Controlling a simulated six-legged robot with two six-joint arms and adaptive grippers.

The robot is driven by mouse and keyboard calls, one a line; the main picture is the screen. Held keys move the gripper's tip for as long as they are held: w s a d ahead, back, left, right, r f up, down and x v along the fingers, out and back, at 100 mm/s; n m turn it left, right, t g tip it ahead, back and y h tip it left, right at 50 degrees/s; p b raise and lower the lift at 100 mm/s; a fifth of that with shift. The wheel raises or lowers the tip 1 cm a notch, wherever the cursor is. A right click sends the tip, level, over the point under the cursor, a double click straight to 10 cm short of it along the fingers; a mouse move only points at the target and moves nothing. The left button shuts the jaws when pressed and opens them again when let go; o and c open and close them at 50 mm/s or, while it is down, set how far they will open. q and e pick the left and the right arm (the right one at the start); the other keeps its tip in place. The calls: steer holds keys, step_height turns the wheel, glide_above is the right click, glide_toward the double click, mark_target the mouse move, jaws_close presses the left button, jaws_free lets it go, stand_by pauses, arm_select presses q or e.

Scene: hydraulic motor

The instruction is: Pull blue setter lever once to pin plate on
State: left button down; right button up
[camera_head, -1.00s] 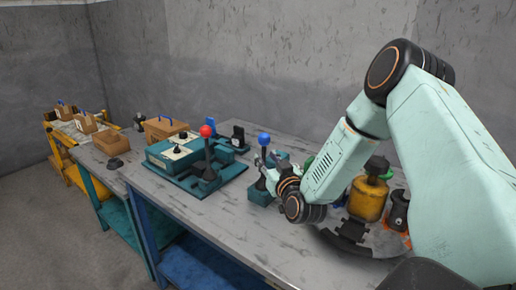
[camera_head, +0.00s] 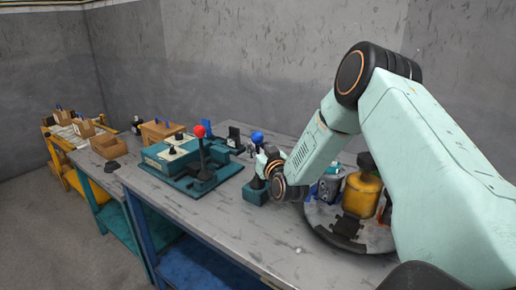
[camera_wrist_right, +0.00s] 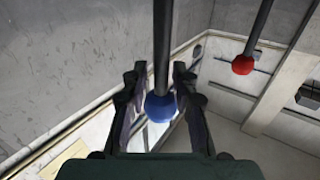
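The blue-knobbed setter lever (camera_head: 257,138) stands about upright on a small teal base (camera_head: 256,192) near the middle of the table. My right gripper (camera_head: 264,160) is at the lever, just below its knob, and partly hides the shaft. In the right wrist view the blue knob (camera_wrist_right: 160,107) and its dark shaft appear upside down between the two fingers of my right gripper (camera_wrist_right: 157,80). The fingers are apart, with a visible gap on each side of the knob. My left gripper is out of view. Which part is the plate I cannot tell.
A red-knobbed lever (camera_head: 199,132) stands to the left on a teal fixture (camera_head: 178,162). The table's front (camera_head: 215,222) is clear.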

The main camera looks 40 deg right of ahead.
steer(key=shift+w+a+f, duration=0.15)
steer(key=shift+w+a, duration=0.05)
steer(key=shift+w, duration=0.1)
steer(key=shift+c, duration=1.3)
steer(key=shift+s+d, duration=0.2)
steer(key=shift+d, duration=0.05)
jaws_close()
steer(key=shift+a, duration=0.15)
steer(key=s+a+f+n+t+y+b, duration=0.1)
steer(key=s+a+f+n+t+b, duration=0.1)
steer(key=a+n, duration=0.5)
steer(key=shift+f+t+b, duration=0.25)
steer(key=shift+t+b, duration=0.5)
steer(key=shift+t, duration=0.25)
